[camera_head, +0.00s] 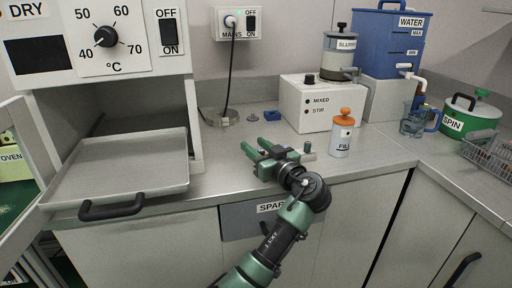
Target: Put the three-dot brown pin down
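I cannot make out a three-dot brown pin anywhere in the head view. A small grey peg-like shape (307,147) shows just right of the gripper; I cannot tell whether it is part of the gripper.
Left stands the drying oven (115,75) with a tray (120,170) pulled out. A blue block (272,115) and a small grey piece (252,118) lie behind the gripper. Counter left of the gripper is clear.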

